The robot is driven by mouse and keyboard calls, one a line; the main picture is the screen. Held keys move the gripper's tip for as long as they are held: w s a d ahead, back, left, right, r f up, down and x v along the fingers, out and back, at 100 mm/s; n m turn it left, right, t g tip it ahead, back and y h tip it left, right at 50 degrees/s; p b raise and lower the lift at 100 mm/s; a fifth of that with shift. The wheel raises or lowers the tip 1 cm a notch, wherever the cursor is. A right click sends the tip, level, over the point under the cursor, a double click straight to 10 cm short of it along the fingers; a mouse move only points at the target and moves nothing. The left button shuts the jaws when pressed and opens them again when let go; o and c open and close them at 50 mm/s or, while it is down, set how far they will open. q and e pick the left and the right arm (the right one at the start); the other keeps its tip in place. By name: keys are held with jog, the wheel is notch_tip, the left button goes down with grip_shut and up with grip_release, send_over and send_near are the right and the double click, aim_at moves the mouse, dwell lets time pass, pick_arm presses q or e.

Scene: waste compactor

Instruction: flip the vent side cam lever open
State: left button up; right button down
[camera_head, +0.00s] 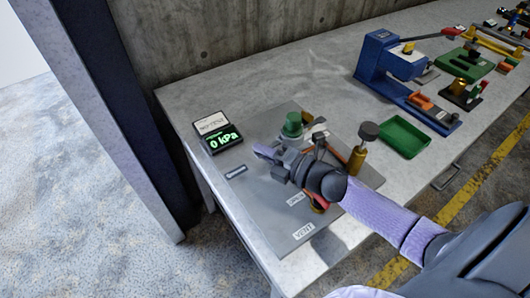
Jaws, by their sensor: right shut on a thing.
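My right gripper (278,160) reaches in from the lower right, low over the grey plate (262,213). It is shut on what seems to be the vent side cam lever, but the fingers hide most of what they hold. A red-orange part (318,204) shows just below my wrist, near the VENT label (303,231); whether it belongs to the lever I cannot tell. A green knob (292,125) and a brass post with a dark knob (361,145) stand behind the gripper. My left gripper is out of view.
A gauge reading 0 kPa (220,138) stands at the plate's left. A green tray (404,137) and a blue press (385,65) lie further right, with several other fixtures beyond. A concrete wall (215,40) backs the table (185,97).

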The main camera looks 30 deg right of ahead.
jog(key=shift+r+m, duration=0.35)
jog(key=shift+m, duration=0.45)
jog(key=c, duration=1)
grip_release()
jog(key=v, duration=0.5)
jog(key=p+v, duration=0.1)
jog(key=v, duration=0.4)
jog(key=shift+f, duration=0.25)
